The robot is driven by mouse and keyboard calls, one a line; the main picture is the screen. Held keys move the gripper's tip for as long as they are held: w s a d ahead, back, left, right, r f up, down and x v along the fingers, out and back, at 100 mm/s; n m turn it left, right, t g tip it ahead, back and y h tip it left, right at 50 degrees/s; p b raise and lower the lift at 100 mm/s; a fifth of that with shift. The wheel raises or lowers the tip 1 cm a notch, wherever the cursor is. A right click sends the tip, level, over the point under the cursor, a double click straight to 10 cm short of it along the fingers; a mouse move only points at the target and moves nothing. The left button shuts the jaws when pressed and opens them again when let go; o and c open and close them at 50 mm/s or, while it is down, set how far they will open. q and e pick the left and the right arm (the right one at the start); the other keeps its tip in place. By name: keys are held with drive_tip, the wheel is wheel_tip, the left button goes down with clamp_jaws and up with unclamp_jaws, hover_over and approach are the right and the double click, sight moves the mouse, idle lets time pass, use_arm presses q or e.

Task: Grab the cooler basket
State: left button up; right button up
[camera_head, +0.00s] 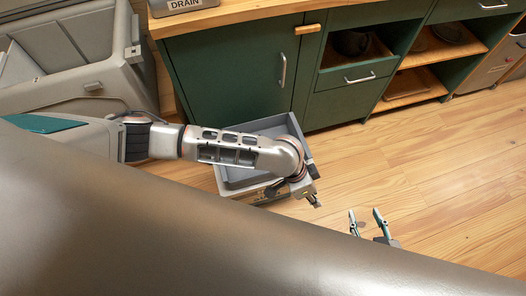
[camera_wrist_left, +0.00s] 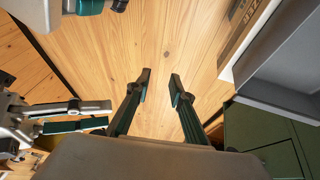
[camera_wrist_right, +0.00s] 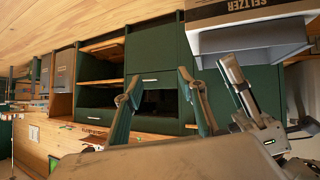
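A grey rectangular basket (camera_head: 288,126) sits low against the green cabinet, partly hidden by my left arm in the head view. Its grey wall shows at the upper right of the left wrist view (camera_wrist_left: 294,50) and at the top of the right wrist view (camera_wrist_right: 255,38). It rests on a box marked SELTZER (camera_wrist_right: 238,8). My left gripper (camera_head: 314,201) is near the basket's front right corner; its fingers (camera_wrist_left: 161,82) are apart and empty. My right gripper (camera_head: 365,214) is farther right over the floor, its fingers (camera_wrist_right: 156,84) apart and empty. Neither touches the basket.
A green cabinet (camera_head: 232,75) with a wooden top and open shelves (camera_head: 425,88) stands behind the basket. A large grey chest (camera_head: 92,84) is at the upper left. The wooden floor (camera_head: 440,160) to the right is clear.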

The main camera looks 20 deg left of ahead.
use_arm(q)
drive_tip(key=w+a+f+y+b, duration=0.1)
drive_tip(key=w+a+f, duration=0.1)
drive_tip(key=a, duration=0.3)
drive_tip(key=w+a+f+y+b, duration=0.1)
drive_tip(key=w+a+f+y, duration=0.1)
drive_tip(key=a, duration=0.3)
drive_tip(key=w+a+f+y+b, duration=0.1)
drive_tip(key=w+a+f+y, duration=0.1)
drive_tip(key=a, duration=0.4)
drive_tip(key=shift+w+f, duration=0.35)
drive_tip(key=shift+f, duration=0.25)
drive_tip(key=shift+w+f, duration=0.3)
drive_tip(key=shift+f, duration=0.25)
drive_tip(key=f, duration=0.1)
drive_tip(key=f+b, duration=0.1)
drive_tip(key=f, duration=0.1)
drive_tip(key=f+b, duration=0.1)
drive_tip(key=shift+w+a+f, duration=0.1)
drive_tip(key=shift+w+f, duration=0.15)
drive_tip(key=shift+w+b, duration=0.1)
drive_tip(key=shift+b, duration=0.2)
drive_tip(key=shift+r, duration=0.1)
drive_tip(key=c, duration=0.5)
clamp_jaws()
use_arm(e)
drive_tip(key=f, duration=0.3)
drive_tip(key=shift+s+a+f, duration=0.15)
drive_tip(key=shift+a, duration=0.2)
